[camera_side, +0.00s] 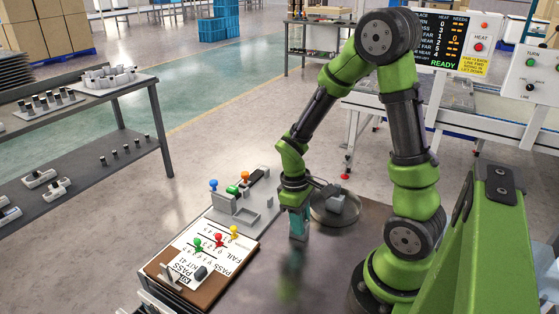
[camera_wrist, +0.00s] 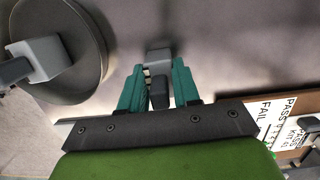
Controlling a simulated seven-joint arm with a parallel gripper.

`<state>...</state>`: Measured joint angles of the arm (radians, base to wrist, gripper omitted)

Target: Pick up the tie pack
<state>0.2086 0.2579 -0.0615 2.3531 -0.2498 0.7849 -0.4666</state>
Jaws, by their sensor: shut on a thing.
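My gripper (camera_side: 299,235) points down over the brown-grey work surface, just left of the round plate. In the wrist view its two teal fingers (camera_wrist: 158,75) are shut on a small grey-and-black piece (camera_wrist: 158,58). Its grey block shows at the fingertips and its black part runs back between the fingers. No other piece stands out as the tie pack, but I cannot confirm that this is it. In the side view the fingers hide the piece, and I cannot tell whether it touches the surface.
A round dark plate (camera_side: 322,219) carries another grey block with a black part (camera_side: 336,201). To the left are a grey fixture tray (camera_side: 262,222) with coloured knobs and a PASS/FAIL board (camera_side: 240,256) with coloured pins. Bare surface lies in front of my gripper.

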